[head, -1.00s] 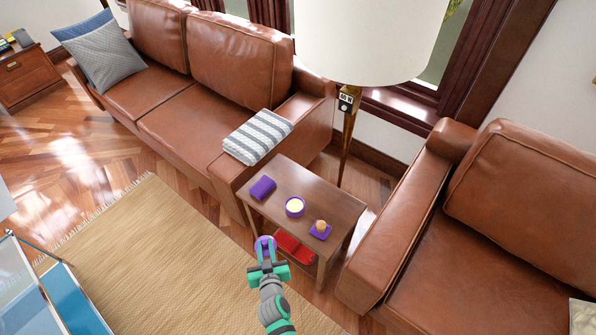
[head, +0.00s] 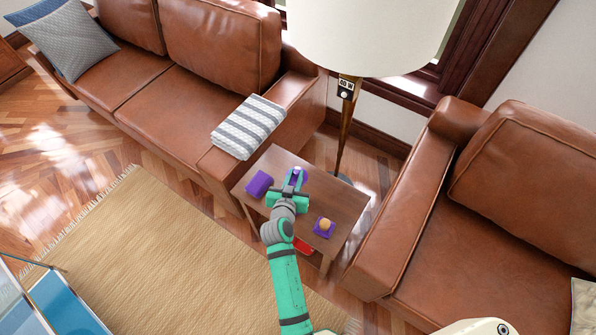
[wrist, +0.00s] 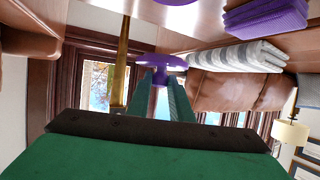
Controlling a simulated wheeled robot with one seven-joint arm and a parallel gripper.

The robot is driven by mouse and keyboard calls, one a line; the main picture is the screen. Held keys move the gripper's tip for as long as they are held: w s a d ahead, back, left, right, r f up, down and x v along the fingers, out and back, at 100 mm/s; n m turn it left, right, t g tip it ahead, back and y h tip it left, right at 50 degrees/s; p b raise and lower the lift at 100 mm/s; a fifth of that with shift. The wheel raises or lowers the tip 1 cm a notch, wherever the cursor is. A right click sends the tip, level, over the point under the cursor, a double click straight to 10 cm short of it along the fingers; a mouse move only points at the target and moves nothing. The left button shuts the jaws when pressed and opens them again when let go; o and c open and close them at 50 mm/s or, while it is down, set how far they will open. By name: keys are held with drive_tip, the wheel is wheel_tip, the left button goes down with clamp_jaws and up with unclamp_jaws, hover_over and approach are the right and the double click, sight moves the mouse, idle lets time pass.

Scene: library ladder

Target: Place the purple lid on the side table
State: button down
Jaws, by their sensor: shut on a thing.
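My gripper (head: 287,188) is over the side table (head: 345,197), a small brown wooden table between the sofa and the armchair. It is shut on the purple lid (head: 299,177), which my gripper partly covers in the head view. In the wrist view the picture is upside down, and the lid (wrist: 162,61) sits between the fingertips. There the lid appears apart from the tabletop (wrist: 212,14), with a gap. The round purple candle holder is hidden behind my gripper in the head view; a purple edge (wrist: 178,2) shows at the top of the wrist view.
A folded purple cloth (head: 259,184) lies at the table's left end. A small purple dish with an orange-brown ball (head: 325,225) is at its right front. A lamp pole (head: 345,130) stands behind. A striped towel (head: 248,127) lies on the sofa arm.

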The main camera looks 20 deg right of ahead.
sight(295, 168)
drive_tip(key=w+f, duration=0.2)
drive_tip(key=w+d+f, duration=0.1)
drive_tip(key=w+f, duration=0.1)
drive_tip(key=w, duration=0.1)
drive_tip(key=w+d+f, duration=0.1)
drive_tip(key=w+f, duration=0.1)
drive_tip(key=f, duration=0.1)
drive_tip(key=shift+w, duration=0.2)
drive_tip(key=shift+d+f, duration=0.1)
drive_tip(key=shift+f, duration=1.5)
drive_tip(key=shift+f, duration=0.25)
drive_tip(key=shift+f, duration=0.1)
drive_tip(key=c, duration=1.6)
unclamp_jaws()
drive_tip(key=shift+d, duration=0.1)
